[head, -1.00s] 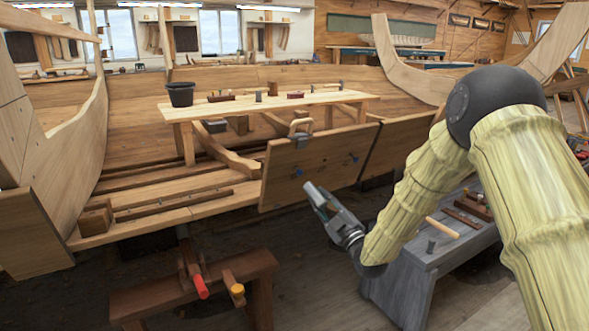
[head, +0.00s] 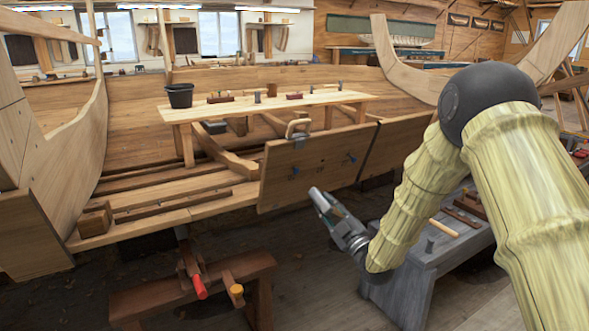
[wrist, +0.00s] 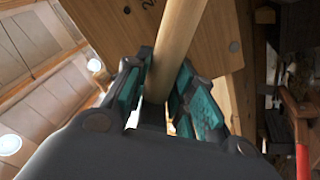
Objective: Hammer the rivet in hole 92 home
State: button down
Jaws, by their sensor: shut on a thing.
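My gripper (wrist: 160,95) is shut on a wooden handle (wrist: 180,40) that runs up between its teal-padded fingers in the wrist view. The handle's far end is out of that view, so I see no hammer head there. In the wrist view the plank (wrist: 222,25) shows a small round grey spot (wrist: 234,46) and partly cut-off writing. I cannot read hole 92.
A clamp (head: 299,130) sits on the plank's top edge. A bench (head: 265,106) behind holds a dark bucket (head: 180,95) and small tools. A grey bench (head: 410,255) with tools stands at right, a brown trestle (head: 190,295) with red and yellow handles at front left.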

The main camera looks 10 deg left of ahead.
jog(key=shift+s+r+p, duration=0.1)
jog(key=shift+s+p, duration=0.1)
jog(key=shift+p, duration=0.2)
dwell(0.8)
